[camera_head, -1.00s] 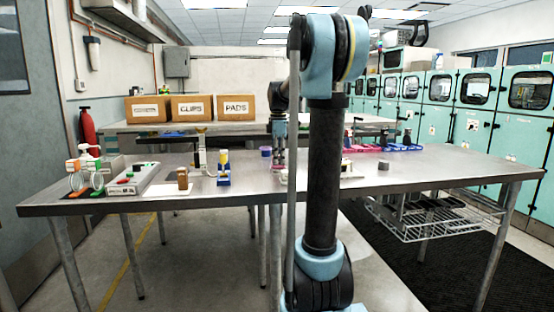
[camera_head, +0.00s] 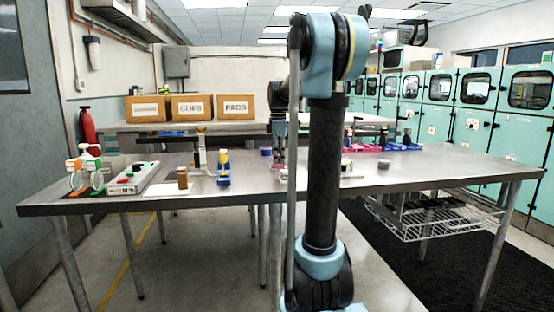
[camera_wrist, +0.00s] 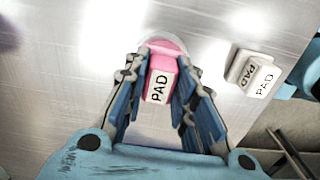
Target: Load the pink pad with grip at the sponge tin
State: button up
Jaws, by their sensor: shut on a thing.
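The pink pad with grip (camera_wrist: 161,79) is between my gripper's (camera_wrist: 163,66) two blue fingers in the wrist view. Its pale label face reads PAD, and a rounded pink part shows at its far end. My gripper is shut on it. I cannot tell whether the pad touches the metal table. In the head view my gripper (camera_head: 278,160) is small and partly hidden by my arm. A purple cylinder (camera_head: 266,152) stands just left of it; I cannot tell whether it is the sponge tin.
A white pad (camera_wrist: 254,73) marked PAD lies right of my gripper. The metal table (camera_head: 440,171) holds a blue-and-yellow bottle-like item (camera_head: 223,168), a brown jar (camera_head: 183,178) and a grey box (camera_head: 135,179) to the left. Blue and pink trays (camera_head: 370,148) stand farther right.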

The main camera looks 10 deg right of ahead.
jog(key=shift+r, duration=3.45)
